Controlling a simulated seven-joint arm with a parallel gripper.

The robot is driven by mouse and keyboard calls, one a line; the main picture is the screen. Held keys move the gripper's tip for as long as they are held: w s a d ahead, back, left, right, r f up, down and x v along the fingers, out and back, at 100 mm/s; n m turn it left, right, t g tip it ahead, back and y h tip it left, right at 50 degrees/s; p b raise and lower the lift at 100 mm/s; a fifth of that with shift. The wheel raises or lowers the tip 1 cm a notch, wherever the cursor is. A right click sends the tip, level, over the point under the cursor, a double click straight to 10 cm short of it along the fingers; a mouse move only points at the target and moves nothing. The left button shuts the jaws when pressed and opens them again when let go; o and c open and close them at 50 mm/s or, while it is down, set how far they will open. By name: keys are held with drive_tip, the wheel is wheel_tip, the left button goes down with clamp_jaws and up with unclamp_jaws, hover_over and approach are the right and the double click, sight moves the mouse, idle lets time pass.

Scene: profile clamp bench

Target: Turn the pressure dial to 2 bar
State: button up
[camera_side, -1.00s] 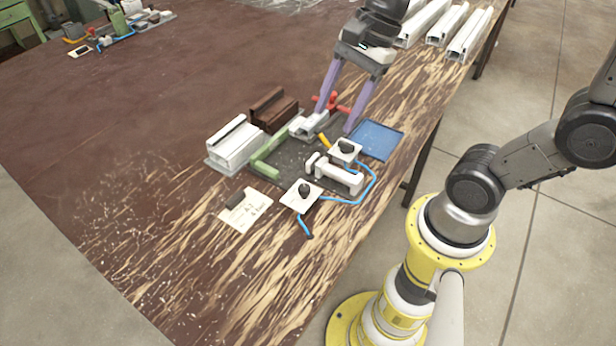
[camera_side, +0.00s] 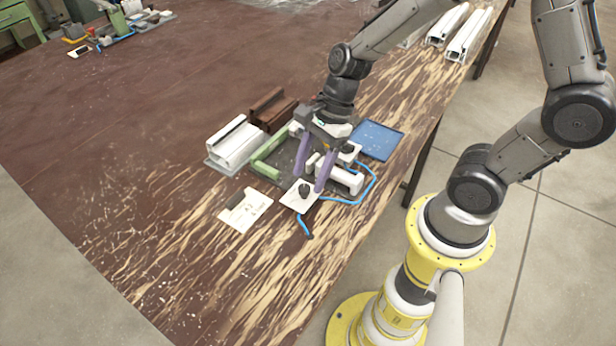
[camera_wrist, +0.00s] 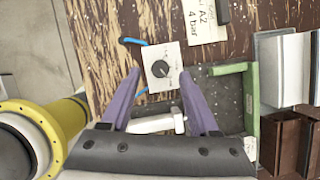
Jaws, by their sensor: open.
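The dial, a black knob (camera_wrist: 161,69) on a square white plate, lies between the tips of my gripper (camera_wrist: 160,80) in the wrist view. It also shows in the side view (camera_side: 304,190) at the near end of the fixture. My gripper (camera_side: 309,188) points down with its two purple fingers apart, one on each side of the knob, and nothing is held. I cannot tell whether the fingertips touch the plate. The scale marks are too small to read. A second knob on a white plate (camera_side: 350,150) is partly hidden behind my gripper.
A card (camera_wrist: 203,22) beside the dial reads "A2" and "4 bar". A blue hose (camera_side: 368,190) runs along the fixture. A white clamp (camera_side: 342,178), a green bar (camera_side: 264,168), a blue tray (camera_side: 376,140) and white profiles (camera_side: 236,142) stand close by.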

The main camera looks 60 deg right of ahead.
drive_tip(key=shift+x, duration=0.9)
clamp_jaws()
